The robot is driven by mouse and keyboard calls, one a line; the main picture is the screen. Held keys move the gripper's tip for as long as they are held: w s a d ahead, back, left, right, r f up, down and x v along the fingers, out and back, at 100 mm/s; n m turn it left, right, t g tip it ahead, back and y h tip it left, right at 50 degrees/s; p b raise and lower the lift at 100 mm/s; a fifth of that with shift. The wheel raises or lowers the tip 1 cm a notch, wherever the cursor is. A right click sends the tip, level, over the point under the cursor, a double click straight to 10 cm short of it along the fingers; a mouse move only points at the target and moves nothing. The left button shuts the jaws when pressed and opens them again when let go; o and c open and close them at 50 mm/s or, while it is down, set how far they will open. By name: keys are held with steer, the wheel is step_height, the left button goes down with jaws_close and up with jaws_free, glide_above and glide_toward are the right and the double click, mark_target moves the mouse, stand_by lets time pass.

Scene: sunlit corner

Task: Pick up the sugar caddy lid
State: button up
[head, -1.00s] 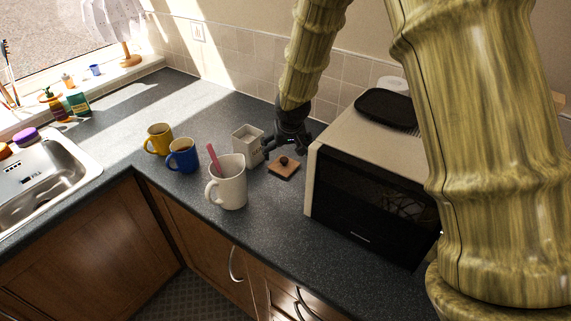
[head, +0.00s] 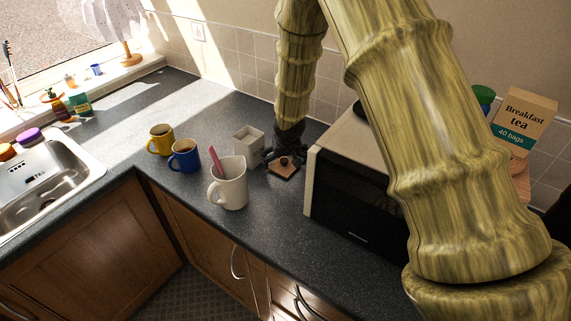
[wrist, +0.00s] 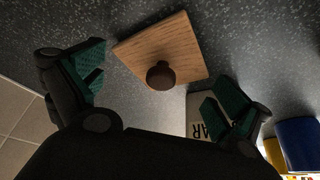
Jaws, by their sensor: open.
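The sugar caddy lid is a square wooden plate (head: 284,172) with a dark round knob, lying flat on the dark worktop between the white caddy and the microwave. In the wrist view the lid (wrist: 185,47) is ahead, its knob between the lines of my two fingers. My gripper (head: 284,160) is open just above the lid; its green-padded fingers (wrist: 160,90) are spread wide, empty, one on each side. The white sugar caddy (head: 248,145) stands open beside it; part of its lettering shows in the wrist view (wrist: 203,118).
Blue (head: 184,158) and yellow (head: 160,140) mugs stand left. A microwave (head: 350,190) is close on the right. The worktop's front edge is clear.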

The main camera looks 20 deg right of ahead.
steer(key=shift+f, duration=0.15)
steer(key=shift+c, duration=0.2)
steer(key=c, duration=0.7)
steer(key=shift+s, duration=0.1)
steer(key=c, duration=0.3)
